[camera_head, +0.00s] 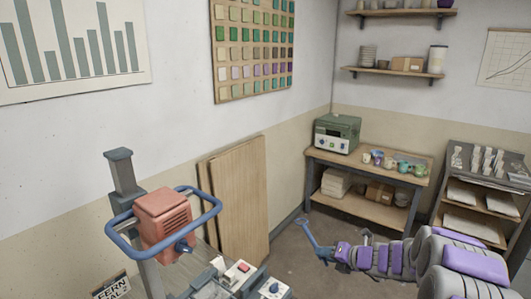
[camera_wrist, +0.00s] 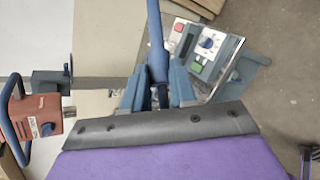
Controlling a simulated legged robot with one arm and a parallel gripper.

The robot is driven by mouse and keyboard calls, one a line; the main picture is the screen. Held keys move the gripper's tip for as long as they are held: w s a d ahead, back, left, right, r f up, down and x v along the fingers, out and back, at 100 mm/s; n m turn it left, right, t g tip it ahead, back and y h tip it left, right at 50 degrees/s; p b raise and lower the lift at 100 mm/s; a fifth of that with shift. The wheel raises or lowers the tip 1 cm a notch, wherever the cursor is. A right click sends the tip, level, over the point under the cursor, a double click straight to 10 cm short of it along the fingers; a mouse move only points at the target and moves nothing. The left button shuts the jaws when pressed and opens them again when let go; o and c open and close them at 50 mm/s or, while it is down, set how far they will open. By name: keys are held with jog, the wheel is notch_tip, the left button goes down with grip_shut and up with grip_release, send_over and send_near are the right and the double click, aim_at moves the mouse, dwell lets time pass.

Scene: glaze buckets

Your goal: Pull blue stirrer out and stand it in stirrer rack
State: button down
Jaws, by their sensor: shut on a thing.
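My gripper (camera_head: 325,254) is at the lower middle of the head view, with my arm reaching in from the lower right. Its fingers (camera_wrist: 157,95) are shut on the blue stirrer in the wrist view. The blue stirrer (camera_wrist: 155,40) shows as a smooth blue shaft rising from between the fingers. In the head view the stirrer (camera_head: 307,232) tilts up and left from the gripper. Its lower end is hidden. I cannot make out a stirrer rack or any glaze bucket in either view.
A mixer with a red motor (camera_head: 165,222) and blue loop handle stands at lower left; its control box (camera_head: 268,288) is near the bottom edge. A wooden bench (camera_head: 375,205) with a green device (camera_head: 337,133) and cups stands behind. Floor is clear between.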

jog(key=r, duration=0.2)
jog(key=r+m+h, duration=0.1)
jog(key=r+m+t, duration=0.1)
jog(key=r, duration=0.1)
jog(key=shift+s+a+r+h+b, duration=0.15)
jog(key=shift+a+r+h+b, duration=0.15)
jog(key=shift+a+b, duration=0.1)
jog(key=s+a+r+m+t+h+b, duration=0.1)
jog(key=s+a+r+m+h, duration=0.1)
jog(key=s+a+r+m, duration=0.1)
notch_tip(320, 180, up, 3)
jog(key=shift+s+a+f+h, duration=0.1)
jog(key=shift+s+a+h, duration=0.4)
jog(key=shift+s, duration=0.4)
